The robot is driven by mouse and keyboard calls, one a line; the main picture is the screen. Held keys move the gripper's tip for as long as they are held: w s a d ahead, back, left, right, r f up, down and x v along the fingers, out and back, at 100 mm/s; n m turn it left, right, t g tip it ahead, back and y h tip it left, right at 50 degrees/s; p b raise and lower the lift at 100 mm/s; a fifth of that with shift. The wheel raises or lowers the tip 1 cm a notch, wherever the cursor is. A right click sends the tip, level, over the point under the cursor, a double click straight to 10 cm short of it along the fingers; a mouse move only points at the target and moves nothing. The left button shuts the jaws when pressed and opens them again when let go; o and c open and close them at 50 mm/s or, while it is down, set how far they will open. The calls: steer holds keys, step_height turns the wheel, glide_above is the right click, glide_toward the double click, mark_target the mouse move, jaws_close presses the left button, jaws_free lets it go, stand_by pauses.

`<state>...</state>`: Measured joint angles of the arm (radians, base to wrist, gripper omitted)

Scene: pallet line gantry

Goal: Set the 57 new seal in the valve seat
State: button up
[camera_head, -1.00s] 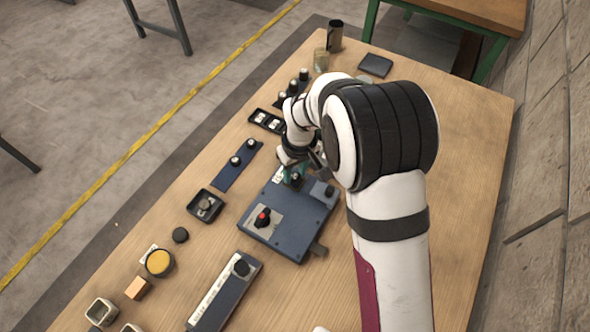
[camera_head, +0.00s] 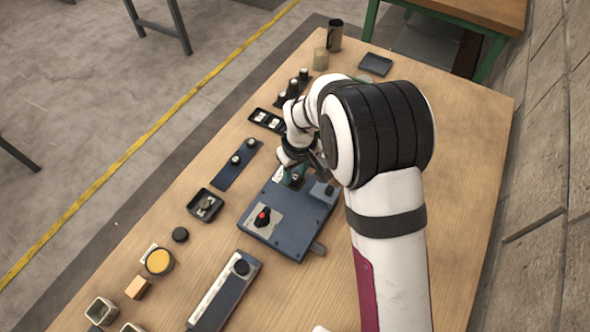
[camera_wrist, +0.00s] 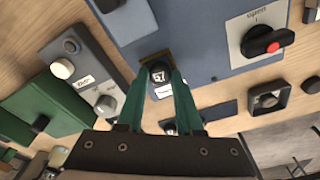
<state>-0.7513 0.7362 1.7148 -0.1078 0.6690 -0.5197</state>
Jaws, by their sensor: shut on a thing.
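My gripper (camera_wrist: 160,84) has teal fingers, shut on a dark round piece marked 57 (camera_wrist: 158,73), the 57 seal, in the wrist view. A small white label shows just below the number. The piece is over a brownish square patch (camera_wrist: 154,56) at the edge of the blue valve box (camera_wrist: 200,55), which looks like the valve seat. I cannot tell whether the seal is down in the seat or just above it. In the head view my gripper (camera_head: 293,178) is at the upper left part of the blue box (camera_head: 288,243), and the seal is hidden.
The box carries a red-and-black knob (camera_head: 262,217) on a plate reading "Open". A black tray (camera_head: 193,212), a dark strip with knobs (camera_head: 225,181) and a long grey unit (camera_head: 222,290) stand nearby. The table's right side is mostly clear beyond my arm.

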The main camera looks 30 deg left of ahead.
steer(key=shift+f, duration=0.15)
steer(key=o, duration=1.5)
steer(key=shift+c, duration=0.2)
steer(key=shift+r, duration=3.55)
steer(key=s+d+r+m, duration=0.3)
steer(key=d+r+m, duration=0.2)
steer(key=d, duration=0.5)
steer(key=s+d+r+m, duration=0.4)
steer(key=d+r+m, duration=0.15)
steer(key=d, duration=0.55)
steer(key=s+d+m+g, duration=0.1)
steer(key=s+d+m, duration=0.6)
steer(key=s, duration=0.5)
steer(key=shift+s+r+y, duration=0.15)
steer(key=shift+s+y, duration=0.15)
